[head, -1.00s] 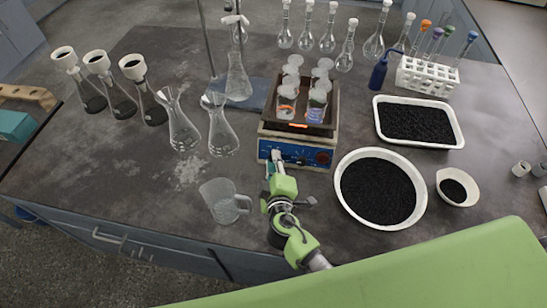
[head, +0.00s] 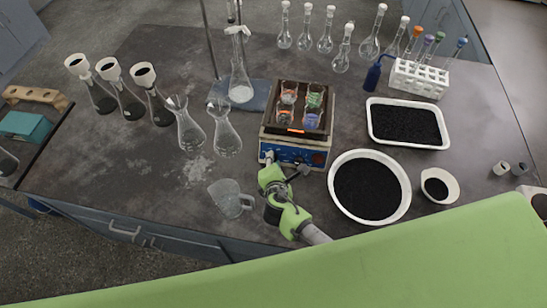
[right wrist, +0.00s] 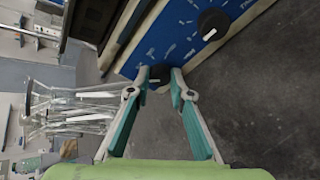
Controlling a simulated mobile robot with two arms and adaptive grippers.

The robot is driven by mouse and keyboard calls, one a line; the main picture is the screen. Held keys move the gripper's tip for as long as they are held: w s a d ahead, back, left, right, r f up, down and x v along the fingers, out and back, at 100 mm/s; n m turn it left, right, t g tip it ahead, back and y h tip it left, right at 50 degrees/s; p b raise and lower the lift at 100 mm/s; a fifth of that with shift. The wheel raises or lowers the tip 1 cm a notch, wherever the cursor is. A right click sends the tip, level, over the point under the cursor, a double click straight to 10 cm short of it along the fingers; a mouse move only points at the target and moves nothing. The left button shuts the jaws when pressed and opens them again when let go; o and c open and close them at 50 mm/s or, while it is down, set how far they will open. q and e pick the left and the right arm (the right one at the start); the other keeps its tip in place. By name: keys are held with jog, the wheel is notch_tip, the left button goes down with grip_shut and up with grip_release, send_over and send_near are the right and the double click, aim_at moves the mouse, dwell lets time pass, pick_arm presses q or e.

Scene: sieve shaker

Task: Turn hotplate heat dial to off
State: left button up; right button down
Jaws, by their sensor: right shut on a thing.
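The hotplate (head: 299,152) stands in the middle of the bench, its blue control panel facing me. A dark tray on top holds several small beakers (head: 312,117), and an orange glow shows at its front edge. My right gripper (head: 268,158) is at the left part of the panel. In the right wrist view its fingertips (right wrist: 160,75) are shut on a black dial (right wrist: 160,84), which they partly hide. A second black dial (right wrist: 213,25) with a white mark is apart from the fingers. The panel lettering is too small to read. My left gripper is not in view.
A glass jug (head: 229,198) stands close left of my right arm. A white bowl of black grains (head: 337,211) is close right. Flasks (head: 227,138) stand left of the hotplate, and a white tray (head: 370,125) lies to its right.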

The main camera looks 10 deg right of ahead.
jog(key=n, duration=0.2)
jog(key=n+g+h, duration=0.1)
jog(key=n, duration=0.2)
jog(key=shift+w+a, duration=0.1)
jog(key=shift+a, duration=0.1)
jog(key=shift+n, duration=0.4)
jog(key=c, duration=1.8)
grip_release()
jog(key=shift+r, duration=0.1)
jog(key=v, duration=1.2)
jog(key=shift+w+a, duration=0.1)
